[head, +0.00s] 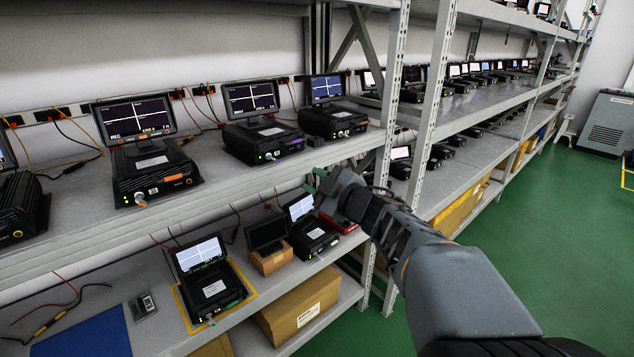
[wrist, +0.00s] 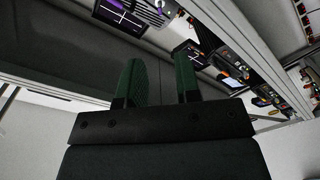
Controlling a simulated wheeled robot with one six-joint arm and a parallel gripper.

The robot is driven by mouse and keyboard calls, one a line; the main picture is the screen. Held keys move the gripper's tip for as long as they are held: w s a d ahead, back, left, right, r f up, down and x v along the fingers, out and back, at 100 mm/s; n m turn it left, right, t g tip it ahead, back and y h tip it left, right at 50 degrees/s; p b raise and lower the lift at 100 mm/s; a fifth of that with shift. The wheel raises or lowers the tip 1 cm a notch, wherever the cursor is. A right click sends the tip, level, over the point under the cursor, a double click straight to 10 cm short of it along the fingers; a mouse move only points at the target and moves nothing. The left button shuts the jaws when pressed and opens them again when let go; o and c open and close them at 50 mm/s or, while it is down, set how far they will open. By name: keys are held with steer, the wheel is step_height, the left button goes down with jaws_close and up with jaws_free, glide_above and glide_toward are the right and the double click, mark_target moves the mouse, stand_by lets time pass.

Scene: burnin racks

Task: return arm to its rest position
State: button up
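My arm reaches in from the lower right of the head view. My gripper (head: 322,187) is at its end, in front of the rack between the upper and lower shelf levels. In the wrist view, the two green fingers of my gripper (wrist: 160,82) stand apart with an empty gap between them. Nothing is held.
The upper shelf (head: 85,220) carries several black units with screens, such as one unit (head: 155,170) at left. Green floor (head: 545,230) is clear at right.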

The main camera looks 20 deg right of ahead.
steer(key=s+d+f+m+g+h+p, duration=0.2)
steer(key=s+d+f+m+g+h, duration=0.25)
steer(key=d+f+m+h, duration=0.5)
steer(key=s+a+m+g+y+p, duration=0.3)
steer(key=s+a+g+p, duration=0.4)
steer(key=s+a, duration=0.6)
steer(key=shift+s+a+r+m+g+p, duration=0.25)
steer(key=shift+a+r+m+g, duration=0.2)
steer(key=shift+a+g, duration=0.45)
